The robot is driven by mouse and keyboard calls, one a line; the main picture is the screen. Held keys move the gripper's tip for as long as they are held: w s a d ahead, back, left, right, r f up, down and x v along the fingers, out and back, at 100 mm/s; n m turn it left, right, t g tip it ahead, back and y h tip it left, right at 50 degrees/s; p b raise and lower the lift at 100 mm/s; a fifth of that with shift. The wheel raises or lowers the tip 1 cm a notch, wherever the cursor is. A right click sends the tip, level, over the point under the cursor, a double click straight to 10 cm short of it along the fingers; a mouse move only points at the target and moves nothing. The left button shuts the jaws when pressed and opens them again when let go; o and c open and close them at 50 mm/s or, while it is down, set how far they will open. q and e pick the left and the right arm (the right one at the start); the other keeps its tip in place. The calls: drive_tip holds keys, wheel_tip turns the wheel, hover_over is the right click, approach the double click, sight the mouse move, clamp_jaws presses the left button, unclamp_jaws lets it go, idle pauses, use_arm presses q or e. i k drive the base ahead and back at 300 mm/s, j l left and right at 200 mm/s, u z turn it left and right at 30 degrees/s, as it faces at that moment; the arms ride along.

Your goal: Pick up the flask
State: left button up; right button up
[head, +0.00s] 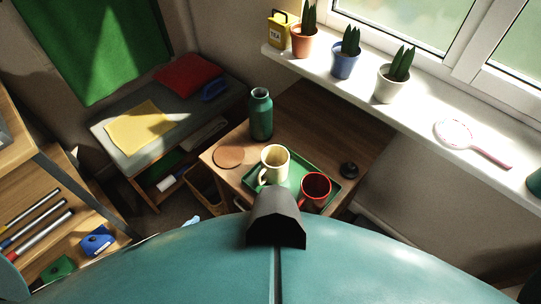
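A dark green flask (261,117) with a grey top stands upright on the small wooden table (350,127), near its far left part. It stands behind a round brown coaster (229,157) and a cream mug (274,163). Nothing is holding the flask. Neither of my grippers is in the head view. My own teal body fills the bottom of the picture and hides the near part of the table.
A green tray (328,199) holds the cream mug and a red mug (315,188). The windowsill (425,116) with potted plants borders the table behind. A bench (163,121) stands left.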

sight(259, 106)
drive_tip(key=i+j+z, duration=0.1)
drive_tip(key=z, duration=0.3)
drive_tip(key=j+z, duration=0.35)
drive_tip(key=i+j+z, duration=0.1)
drive_tip(key=j+z, duration=0.15)
drive_tip(key=z, duration=0.15)
